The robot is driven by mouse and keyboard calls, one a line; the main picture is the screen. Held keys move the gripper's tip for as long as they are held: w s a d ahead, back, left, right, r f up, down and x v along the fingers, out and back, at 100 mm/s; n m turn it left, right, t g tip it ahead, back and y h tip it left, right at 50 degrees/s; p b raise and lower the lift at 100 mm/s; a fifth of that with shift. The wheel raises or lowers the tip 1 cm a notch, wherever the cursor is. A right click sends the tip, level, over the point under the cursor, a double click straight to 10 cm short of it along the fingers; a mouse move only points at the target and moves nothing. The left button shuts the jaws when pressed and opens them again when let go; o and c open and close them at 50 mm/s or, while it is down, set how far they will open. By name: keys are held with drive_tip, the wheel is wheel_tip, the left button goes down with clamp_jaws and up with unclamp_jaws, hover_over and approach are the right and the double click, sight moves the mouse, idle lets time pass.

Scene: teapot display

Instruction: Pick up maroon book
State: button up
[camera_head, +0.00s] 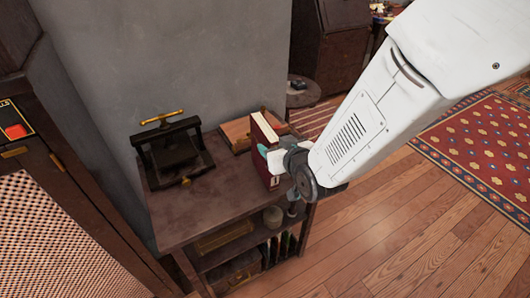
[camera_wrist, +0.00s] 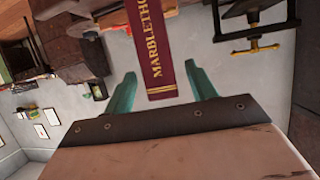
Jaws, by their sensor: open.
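The maroon book (camera_head: 264,149) stands upright near the right edge of the dark cabinet top (camera_head: 185,217) in the head view. In the wrist view its maroon spine (camera_wrist: 157,50) with gold lettering shows between the two fingers. My gripper (camera_head: 265,151) is at the book's near side in the head view, and my arm hides part of it. In the wrist view my gripper (camera_wrist: 160,90) is open, with one teal finger on each side of the spine. A gap shows on both sides, and the book's far end is out of view.
A black press with a gold handle (camera_head: 170,150) stands left of the book. A flat wooden box (camera_head: 238,133) lies behind the book. A grey wall (camera_head: 170,60) rises behind the cabinet. Wooden floor lies open at right.

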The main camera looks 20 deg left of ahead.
drive_tip(key=x, duration=0.3)
drive_tip(key=shift+a+f, duration=0.1)
drive_tip(key=shift+f, duration=0.05)
clamp_jaws()
idle(1.3)
